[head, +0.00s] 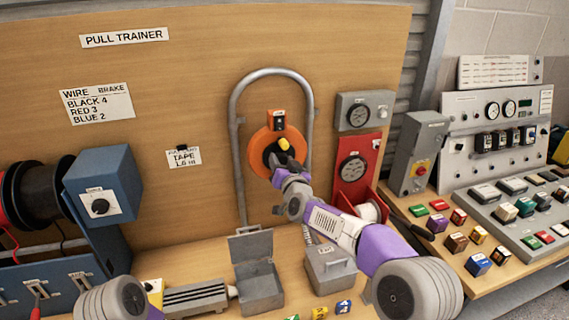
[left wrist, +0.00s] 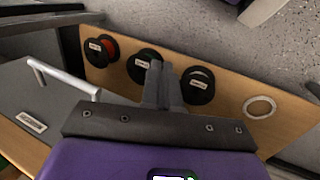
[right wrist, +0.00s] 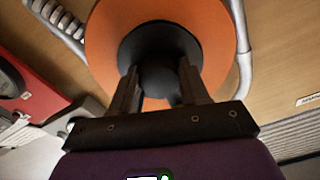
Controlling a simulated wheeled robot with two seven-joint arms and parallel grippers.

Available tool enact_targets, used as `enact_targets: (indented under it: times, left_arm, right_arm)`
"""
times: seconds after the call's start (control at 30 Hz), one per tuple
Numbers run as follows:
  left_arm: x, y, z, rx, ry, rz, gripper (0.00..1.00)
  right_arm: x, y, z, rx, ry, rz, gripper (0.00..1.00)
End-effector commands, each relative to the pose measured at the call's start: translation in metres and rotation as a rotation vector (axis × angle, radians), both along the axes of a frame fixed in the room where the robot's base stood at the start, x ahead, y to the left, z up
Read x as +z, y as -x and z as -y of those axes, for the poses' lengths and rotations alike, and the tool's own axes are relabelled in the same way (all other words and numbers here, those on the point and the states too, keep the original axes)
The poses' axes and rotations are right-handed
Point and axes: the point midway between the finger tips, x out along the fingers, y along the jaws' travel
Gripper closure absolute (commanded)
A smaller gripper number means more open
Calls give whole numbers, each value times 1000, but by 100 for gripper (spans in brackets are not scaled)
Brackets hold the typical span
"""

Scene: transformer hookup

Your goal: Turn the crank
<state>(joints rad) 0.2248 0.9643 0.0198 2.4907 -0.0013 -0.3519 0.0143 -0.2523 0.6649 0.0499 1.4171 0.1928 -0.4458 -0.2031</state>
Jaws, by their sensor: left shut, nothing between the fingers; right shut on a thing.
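The crank is an orange disc (head: 257,146) with a black hub on the wooden back board, inside a grey pipe arch. A small yellow piece (head: 284,144) shows at its hub in the head view. My right gripper (head: 275,163) reaches up to the hub. In the right wrist view my right gripper (right wrist: 160,85) is shut on a dark round knob (right wrist: 158,78) in front of the orange disc (right wrist: 105,40); the fingers partly hide the hub. My left gripper (left wrist: 163,75) is shut and empty, above a wooden surface with spools; its fingertips are outside the head view.
A red gauge box (head: 352,170) and a grey gauge box (head: 364,111) are right of the crank. An open grey box (head: 257,285) and a closed one (head: 329,268) stand below. Black spools (left wrist: 199,86) lie under my left gripper. A control panel fills the right.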

Motion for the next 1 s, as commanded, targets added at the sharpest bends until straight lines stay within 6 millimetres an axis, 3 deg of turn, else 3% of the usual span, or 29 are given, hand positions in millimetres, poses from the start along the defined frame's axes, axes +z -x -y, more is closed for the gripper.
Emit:
enact_targets:
  times: [0.17, 0.2, 0.33, 0.73, 1.0]
  left_arm:
    - [0, 0, 0, 0, 0, 0, 100]
    - [0, 0, 0, 0, 0, 0, 100]
    - [0, 0, 0, 0, 0, 0, 100]
    - [-1, 0, 0, 0, 0, 0, 100]
    - [-6, 0, 0, 0, 0, 0, 100]
  right_arm:
    - [-6, 0, -2, 4, 4, -12, 100]
    - [-6, 0, -2, 4, 4, -12, 49]
    - [-4, 0, -1, 3, 4, -9, 29]
    - [-2, 6, 1, 1, 3, -3, 29]
    - [-1, 39, 8, 2, 3, -3, 29]
